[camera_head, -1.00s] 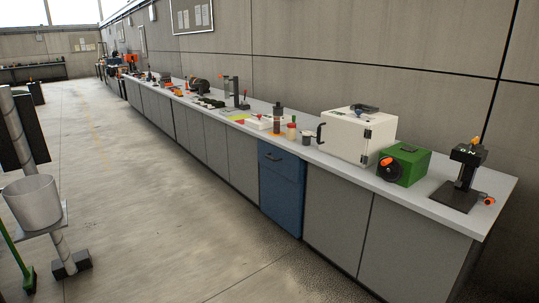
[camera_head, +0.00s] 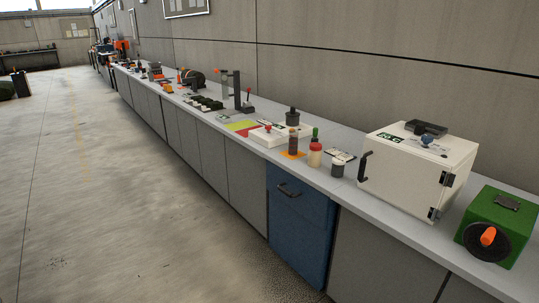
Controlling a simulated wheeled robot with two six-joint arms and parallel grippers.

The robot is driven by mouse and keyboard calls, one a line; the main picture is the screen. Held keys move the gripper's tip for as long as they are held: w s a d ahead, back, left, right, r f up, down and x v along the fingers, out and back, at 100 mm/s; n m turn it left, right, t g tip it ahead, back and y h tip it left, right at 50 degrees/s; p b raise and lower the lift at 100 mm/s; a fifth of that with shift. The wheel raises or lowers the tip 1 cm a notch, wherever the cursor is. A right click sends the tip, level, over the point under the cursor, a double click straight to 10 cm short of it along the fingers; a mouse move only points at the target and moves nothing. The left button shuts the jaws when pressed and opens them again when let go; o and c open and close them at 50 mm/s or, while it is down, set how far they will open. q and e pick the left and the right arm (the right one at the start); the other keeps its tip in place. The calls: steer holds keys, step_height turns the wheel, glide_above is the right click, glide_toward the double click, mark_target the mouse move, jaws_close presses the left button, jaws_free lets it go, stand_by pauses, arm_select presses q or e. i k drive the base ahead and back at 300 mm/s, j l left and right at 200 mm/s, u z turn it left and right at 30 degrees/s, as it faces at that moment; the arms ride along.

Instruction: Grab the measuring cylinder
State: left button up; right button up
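A tall narrow cylinder (camera_head: 293,143) with dark brown contents stands upright on an orange mat (camera_head: 291,155) on the long bench. A pale, clear-looking upright tube (camera_head: 225,86) stands farther back beside a dark grey post (camera_head: 237,90). I cannot tell for certain which of these is the measuring cylinder. Neither of my grippers is in view, so their positions relative to the cylinders do not show.
The long grey bench (camera_head: 378,205) runs along the wall. Near the brown cylinder are a cream jar with a red lid (camera_head: 315,155), a dark cup (camera_head: 337,169) and a white box (camera_head: 266,138). A white oven (camera_head: 405,173) and green machine (camera_head: 497,228) stand right. The floor (camera_head: 130,220) at left is open.

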mark_target(293, 134)
steer(key=i+j+z, duration=0.25)
steer(key=i, duration=0.25)
steer(key=i+z, duration=0.35)
steer(key=i, duration=0.9)
